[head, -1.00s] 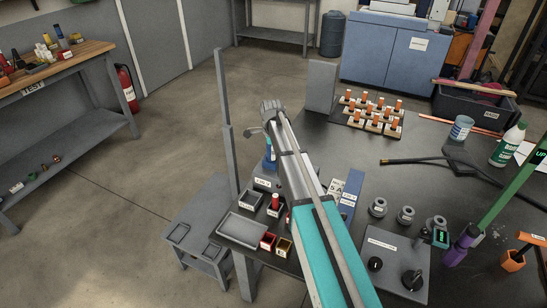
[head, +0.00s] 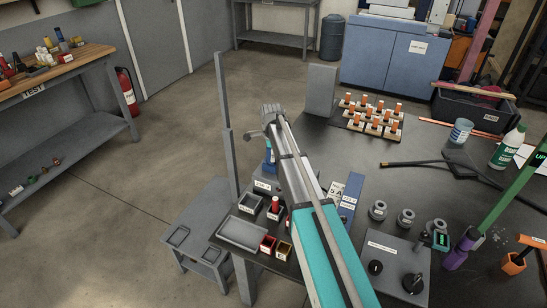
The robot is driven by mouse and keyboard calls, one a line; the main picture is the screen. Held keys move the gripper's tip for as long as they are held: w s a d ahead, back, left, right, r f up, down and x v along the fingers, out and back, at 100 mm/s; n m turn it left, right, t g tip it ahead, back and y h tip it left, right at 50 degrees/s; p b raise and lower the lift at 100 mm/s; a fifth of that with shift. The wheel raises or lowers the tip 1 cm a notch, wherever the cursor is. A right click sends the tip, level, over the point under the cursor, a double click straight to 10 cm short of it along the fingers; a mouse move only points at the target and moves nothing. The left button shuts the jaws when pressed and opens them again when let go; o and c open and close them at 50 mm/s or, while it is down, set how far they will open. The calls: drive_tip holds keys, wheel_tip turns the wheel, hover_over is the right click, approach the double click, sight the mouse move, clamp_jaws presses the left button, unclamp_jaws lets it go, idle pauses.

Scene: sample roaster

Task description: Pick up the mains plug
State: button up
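I cannot make out a mains plug for certain in the head view. A black cable (head: 425,162) lies on the dark table, and its right part runs to a dark flat piece; no plug pins can be told there. My arm crosses the middle of the view, teal near me and grey farther out. Its far grey end (head: 271,113) is over the table's left edge, near a small blue item (head: 268,155). The fingers of my gripper cannot be made out, nor whether anything is held. The arm hides part of the table beneath it.
A dark table (head: 400,205) carries a rack of orange-topped pieces (head: 375,112), a green-and-white bottle (head: 507,148), a tin (head: 460,131), a grey control box (head: 388,262) and small bins (head: 267,243). A grey post (head: 228,130) rises beside the table's left side. Open floor lies left.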

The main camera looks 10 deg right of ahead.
drive_tip(key=shift+c, duration=0.8)
drive_tip(key=shift+s, duration=0.1)
drive_tip(key=shift+r, duration=0.15)
wheel_tip(320, 180, up, 2)
drive_tip(key=p, duration=0.2)
drive_tip(key=shift+r+p, duration=0.1)
drive_tip(key=shift+p, duration=0.2)
drive_tip(key=shift+c, duration=0.2)
drive_tip(key=s+r+p, duration=0.4)
drive_tip(key=r+p, duration=0.2)
drive_tip(key=shift+s+r+p, duration=0.3)
drive_tip(key=s+r+p, duration=0.3)
drive_tip(key=s+p, duration=0.1)
drive_tip(key=s, duration=0.5)
drive_tip(key=shift+a+r, duration=0.3)
drive_tip(key=shift+r, duration=0.1)
drive_tip(key=shift+f, duration=0.1)
